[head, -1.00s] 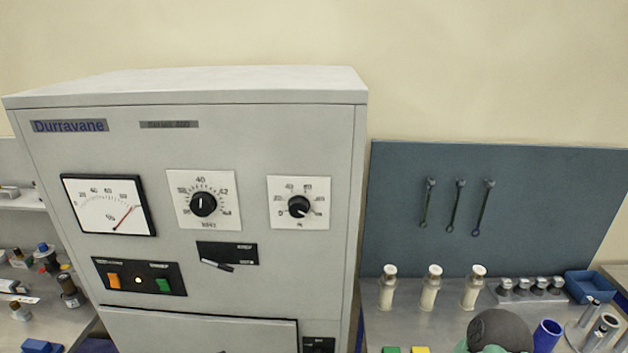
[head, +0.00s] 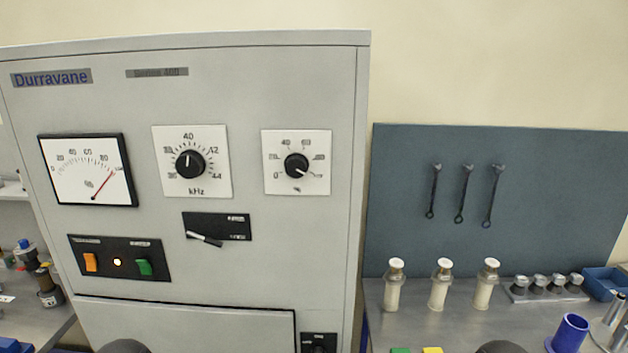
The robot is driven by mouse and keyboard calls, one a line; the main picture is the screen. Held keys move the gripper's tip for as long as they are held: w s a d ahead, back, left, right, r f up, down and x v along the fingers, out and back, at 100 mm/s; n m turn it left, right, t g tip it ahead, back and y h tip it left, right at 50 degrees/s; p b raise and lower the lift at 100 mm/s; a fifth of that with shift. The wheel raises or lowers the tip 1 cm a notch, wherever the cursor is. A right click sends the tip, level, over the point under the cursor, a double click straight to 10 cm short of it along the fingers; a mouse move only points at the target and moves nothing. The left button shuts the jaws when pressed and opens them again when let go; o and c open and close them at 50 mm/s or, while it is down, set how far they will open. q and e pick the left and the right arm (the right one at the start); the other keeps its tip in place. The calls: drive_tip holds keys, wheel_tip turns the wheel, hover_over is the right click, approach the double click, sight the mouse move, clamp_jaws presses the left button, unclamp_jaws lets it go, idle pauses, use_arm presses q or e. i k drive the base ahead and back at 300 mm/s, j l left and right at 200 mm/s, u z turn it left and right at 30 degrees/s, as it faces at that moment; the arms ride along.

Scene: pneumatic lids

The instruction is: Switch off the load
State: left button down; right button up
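The grey Durravane cabinet (head: 250,110) fills the left and middle of the head view. Its meter (head: 85,170) has a red needle near the top of the scale. A kHz knob (head: 190,164) points about straight up, and a second knob (head: 297,166) is to its right. Below them is a black plate (head: 230,219) with a lever (head: 204,239), which lies nearly level, tilted slightly down to the right. Neither gripper is in view.
A small black control (head: 319,343) is cut off at the bottom edge. To the right, a bench holds several white-capped bottles (head: 439,287), a blue cup (head: 571,332) and a blue bin (head: 605,282). Spanners (head: 464,195) hang on a dark board (head: 400,220).

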sight(92, 265)
drive_tip(key=u, duration=1.25)
